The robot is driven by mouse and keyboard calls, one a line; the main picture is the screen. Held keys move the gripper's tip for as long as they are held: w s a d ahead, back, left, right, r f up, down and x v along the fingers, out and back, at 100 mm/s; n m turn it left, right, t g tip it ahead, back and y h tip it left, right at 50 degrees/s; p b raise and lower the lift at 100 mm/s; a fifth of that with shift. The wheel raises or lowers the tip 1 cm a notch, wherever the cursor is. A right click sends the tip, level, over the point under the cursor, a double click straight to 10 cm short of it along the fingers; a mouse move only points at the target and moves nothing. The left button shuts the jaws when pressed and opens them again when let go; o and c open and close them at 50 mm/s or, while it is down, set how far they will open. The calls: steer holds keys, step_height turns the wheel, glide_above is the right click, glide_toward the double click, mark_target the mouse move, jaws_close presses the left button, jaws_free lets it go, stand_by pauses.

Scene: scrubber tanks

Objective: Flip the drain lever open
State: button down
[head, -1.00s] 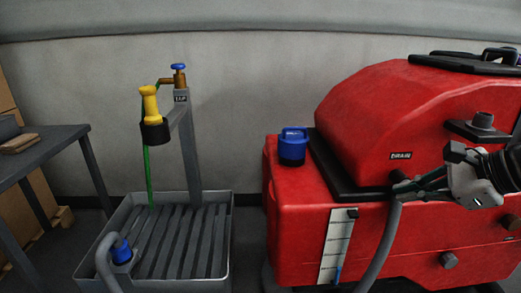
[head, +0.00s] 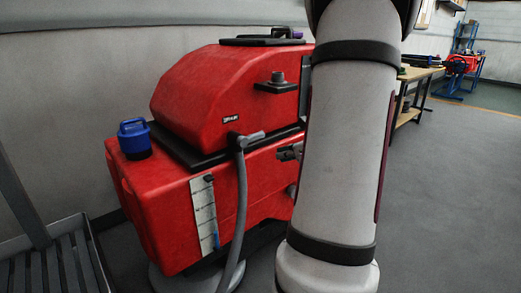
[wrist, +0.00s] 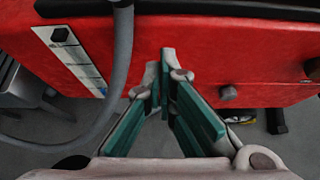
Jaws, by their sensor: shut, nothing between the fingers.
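The red scrubber tank (head: 205,95) carries a small DRAIN label (head: 231,119). Below the label, a grey elbow fitting (head: 252,138) with a handle-like end pointing right tops the grey drain hose (head: 241,200); I take this for the drain lever, but cannot tell its setting. My gripper (head: 281,153) shows partly at the left edge of my arm, a little right of and below the fitting, apart from it. In the wrist view my gripper's fingers (wrist: 160,70) are shut and empty before the red tank's lower wall. The hose (wrist: 115,75) passes left of them; the fitting is out of that view.
A grey slatted tray (head: 50,270) stands at left. My arm hides the tank's right side. Open floor (head: 440,190) lies at right.

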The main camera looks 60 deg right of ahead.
mark_target(252, 138)
steer(key=b+x, duration=0.4)
steer(key=x, duration=0.6)
steer(key=shift+w+d+r+p, duration=0.1)
steer(key=shift+w+r+p, duration=0.1)
steer(key=shift+r, duration=0.8)
steer(key=shift+w+d+r+p, duration=0.1)
steer(key=shift+w+r+p, duration=0.1)
steer(key=shift+r, duration=0.85)
